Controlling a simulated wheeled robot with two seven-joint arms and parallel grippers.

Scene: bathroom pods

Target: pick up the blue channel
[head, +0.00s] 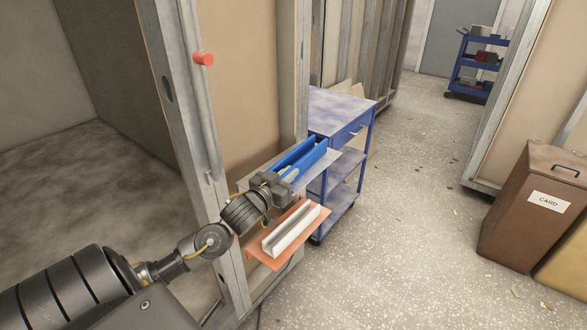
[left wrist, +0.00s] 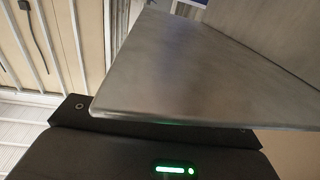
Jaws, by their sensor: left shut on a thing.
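The blue channel (head: 309,152) is a long, open-topped piece at a grey metal shelf (head: 328,158) beside the wall frame. Its far end points up and right in the head view. My left gripper (head: 287,174) is at the channel's near end, shut on it. The gripper hides part of that end, and I cannot tell whether the channel touches the shelf. In the left wrist view a grey metal plate (left wrist: 200,75) fills the middle, and the channel is not clearly visible there. My right gripper is not in view.
A white channel (head: 290,231) lies on an orange shelf (head: 262,252) just below. A blue cart (head: 340,108) stands behind the shelves. An upright post with a red knob (head: 203,59) is close to my left arm. A brown CARD bin (head: 520,215) is at right, with open floor between.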

